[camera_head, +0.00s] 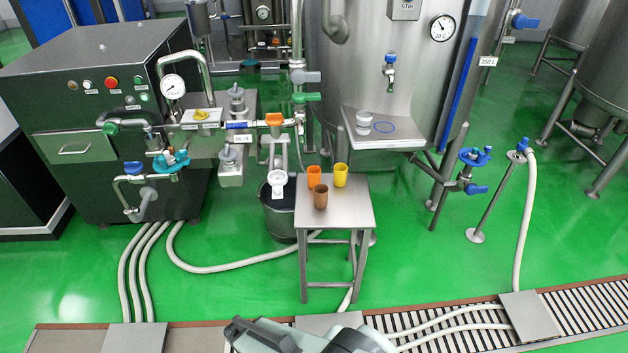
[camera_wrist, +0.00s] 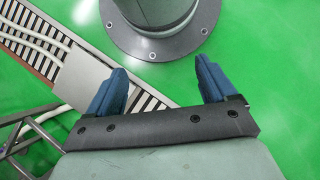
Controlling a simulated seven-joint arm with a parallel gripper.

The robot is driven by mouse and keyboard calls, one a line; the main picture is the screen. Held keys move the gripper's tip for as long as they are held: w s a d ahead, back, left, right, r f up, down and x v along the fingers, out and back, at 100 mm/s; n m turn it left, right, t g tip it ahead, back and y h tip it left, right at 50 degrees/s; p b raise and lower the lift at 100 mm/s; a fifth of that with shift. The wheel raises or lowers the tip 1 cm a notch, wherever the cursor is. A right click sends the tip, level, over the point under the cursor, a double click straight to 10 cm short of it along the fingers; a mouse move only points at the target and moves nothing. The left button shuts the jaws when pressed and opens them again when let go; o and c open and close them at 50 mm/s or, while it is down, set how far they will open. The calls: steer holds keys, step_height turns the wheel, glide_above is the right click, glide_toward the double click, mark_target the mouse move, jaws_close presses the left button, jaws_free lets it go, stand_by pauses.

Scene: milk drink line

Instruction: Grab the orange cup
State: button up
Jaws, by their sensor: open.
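The orange cup (camera_head: 314,176) stands upright on a small metal stool (camera_head: 357,212), at its back left. A yellow cup (camera_head: 340,175) stands to its right, and a brown cup (camera_head: 320,196) stands in front of it. My gripper shows in the wrist view (camera_wrist: 155,88), with its two blue fingers wide apart and nothing between them. It is over the green floor and the floor grate, well away from the stool. In the head view only part of my arm shows at the bottom edge; the fingers cannot be made out there. No cup shows in the wrist view.
A bucket (camera_head: 278,222) stands left of the stool, below a white spout (camera_head: 277,183). A large steel tank (camera_head: 345,90) with a small shelf (camera_head: 385,140) rises behind. Hoses (camera_head: 215,266) run over the floor.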

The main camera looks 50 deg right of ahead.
steer(key=w+d+r+m+t, duration=0.1)
steer(key=w+d+r, duration=0.1)
steer(key=w+d, duration=0.5)
steer(key=w+d+r+t, duration=0.15)
steer(key=w+d, duration=0.25)
steer(key=w, duration=0.7)
steer(key=w+d+r+m+t, duration=0.1)
steer(key=w+d+r, duration=0.7)
steer(key=w+d, duration=0.4)
step_height(320, 180, up, 28)
steer(key=m+t, duration=0.3)
glide_above(314, 178)
steer(key=w+d, duration=0.2)
steer(key=w, duration=0.1)
steer(key=shift+s+f, duration=0.2)
steer(key=shift+f, duration=2.15)
steer(key=shift+s+f, duration=0.2)
steer(key=shift+f, duration=2.2)
steer(key=shift+s+f, duration=0.2)
steer(key=shift+f, duration=2.15)
